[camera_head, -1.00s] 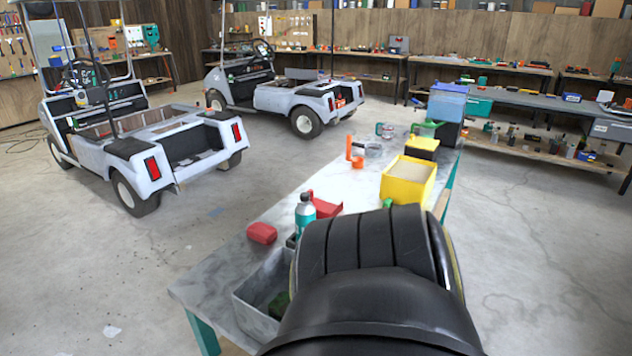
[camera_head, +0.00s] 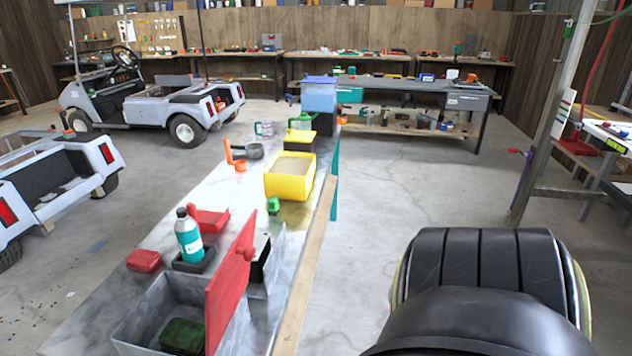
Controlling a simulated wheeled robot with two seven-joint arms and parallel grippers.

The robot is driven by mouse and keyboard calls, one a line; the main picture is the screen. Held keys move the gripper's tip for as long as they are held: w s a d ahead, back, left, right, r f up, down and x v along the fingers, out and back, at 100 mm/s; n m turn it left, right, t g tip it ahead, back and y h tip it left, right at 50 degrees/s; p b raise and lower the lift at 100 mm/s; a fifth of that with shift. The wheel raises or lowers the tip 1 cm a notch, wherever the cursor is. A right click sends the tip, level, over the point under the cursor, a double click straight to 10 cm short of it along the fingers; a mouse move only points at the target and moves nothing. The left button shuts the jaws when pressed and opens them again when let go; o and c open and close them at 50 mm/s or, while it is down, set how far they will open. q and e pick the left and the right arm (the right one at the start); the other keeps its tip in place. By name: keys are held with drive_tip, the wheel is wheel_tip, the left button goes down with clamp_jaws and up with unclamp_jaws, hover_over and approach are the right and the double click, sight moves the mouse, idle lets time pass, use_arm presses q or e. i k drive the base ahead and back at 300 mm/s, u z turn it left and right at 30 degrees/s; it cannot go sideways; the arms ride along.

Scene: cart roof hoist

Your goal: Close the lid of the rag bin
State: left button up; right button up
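The rag bin (camera_head: 160,299) is a grey open-topped box at the near end of the long grey bench. Its red lid (camera_head: 228,287) stands up steeply along the bin's right side, with a round red knob (camera_head: 250,251) on its right face. The bin's mouth is open, and a dark green bundle (camera_head: 182,337) lies inside. The lid hides part of the bin's right side. A bulky black part of my own arm fills the lower right, clear of the bin. Neither of my grippers shows.
Beside the bin stand a teal bottle (camera_head: 189,240) in a black holder, a red box (camera_head: 144,260) and a red scoop-like item (camera_head: 208,221). A grey box with black contents (camera_head: 268,262) sits right behind the lid. A yellow bin (camera_head: 290,181) is farther along. Floor right of the bench is free.

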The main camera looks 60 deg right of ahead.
sight(224, 291)
drive_tip(key=z, duration=2.25)
drive_tip(key=k, duration=0.15)
drive_tip(key=u, duration=1.4)
drive_tip(key=i, duration=0.15)
drive_tip(key=z, duration=0.45)
